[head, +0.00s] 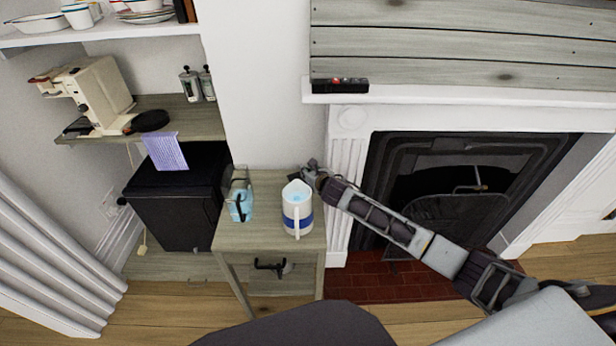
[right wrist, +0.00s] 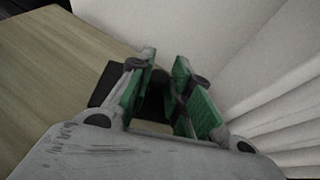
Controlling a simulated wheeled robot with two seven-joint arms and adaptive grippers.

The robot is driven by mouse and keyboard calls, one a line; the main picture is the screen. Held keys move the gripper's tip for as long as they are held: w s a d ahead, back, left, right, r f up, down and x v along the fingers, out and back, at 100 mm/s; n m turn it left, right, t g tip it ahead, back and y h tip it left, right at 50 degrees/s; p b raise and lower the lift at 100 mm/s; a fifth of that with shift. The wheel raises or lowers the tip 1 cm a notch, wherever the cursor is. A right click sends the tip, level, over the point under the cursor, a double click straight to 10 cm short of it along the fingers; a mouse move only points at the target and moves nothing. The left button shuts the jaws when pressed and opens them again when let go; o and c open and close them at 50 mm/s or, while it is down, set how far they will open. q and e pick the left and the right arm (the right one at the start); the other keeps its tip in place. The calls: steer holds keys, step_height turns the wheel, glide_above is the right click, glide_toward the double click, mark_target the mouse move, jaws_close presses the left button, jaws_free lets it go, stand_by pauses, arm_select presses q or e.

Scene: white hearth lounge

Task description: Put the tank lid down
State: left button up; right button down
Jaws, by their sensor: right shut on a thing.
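My right gripper (head: 312,172) is at the back right corner of a small wooden table (head: 265,247), behind the jug. In the right wrist view its green-padded fingers (right wrist: 165,95) are shut on a dark flat thing (right wrist: 104,84), which seems to be the tank lid. Whether the lid touches the tabletop, I cannot tell. A clear tank (head: 240,205) with light blue water and a dark handle stands on the table's left side. A white jug (head: 298,222) with a blue band and pale blue liquid stands to its right. My left gripper is not in view.
A cream coffee machine (head: 98,92) stands on a wooden shelf at the left, above a black cabinet (head: 178,205) with a striped cloth (head: 165,151). A fireplace (head: 460,170) is at the right. The table's front is bare.

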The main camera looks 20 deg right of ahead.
steer(key=shift+f, duration=1.05)
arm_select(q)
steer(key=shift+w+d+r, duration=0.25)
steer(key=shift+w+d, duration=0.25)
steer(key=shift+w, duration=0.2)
arm_select(e)
steer(key=shift+f, duration=0.15)
steer(key=c, duration=1.3)
jaws_free()
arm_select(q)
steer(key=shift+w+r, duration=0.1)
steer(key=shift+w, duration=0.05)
